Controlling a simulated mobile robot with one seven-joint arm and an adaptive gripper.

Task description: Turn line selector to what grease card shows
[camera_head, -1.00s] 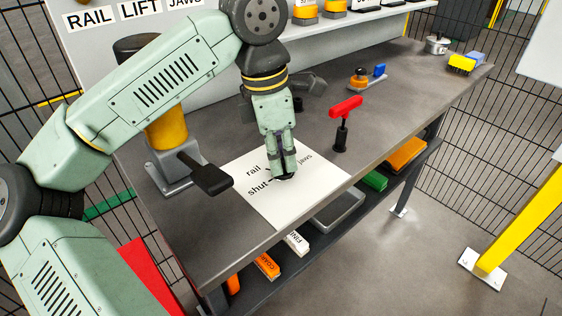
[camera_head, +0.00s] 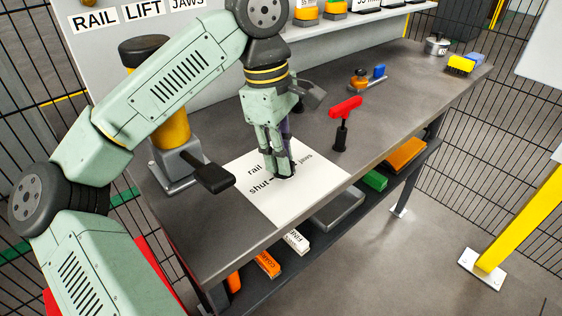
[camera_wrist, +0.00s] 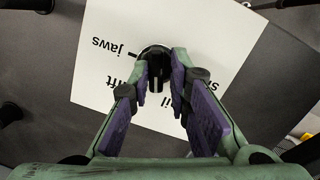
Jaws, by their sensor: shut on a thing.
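The line selector is a small black knob (camera_wrist: 155,52) in the middle of a white plate (camera_head: 285,210). The plate is lettered rail, shut and jaws in the head view; lift shows partly in the wrist view, upside down. My gripper (camera_head: 284,170) points down at the plate and is shut on the knob, with its purple-padded fingers (camera_wrist: 160,72) on either side of it. The fingers hide part of the knob and some lettering. I cannot tell which word the knob points to. I cannot make out a grease card in these views.
A yellow pump-like unit with a black lever (camera_head: 208,177) stands left of the plate. A red T-handle (camera_head: 345,108) stands to the right. RAIL, LIFT and JAWS labels (camera_head: 143,10) are on the back panel. The bench's front right is clear.

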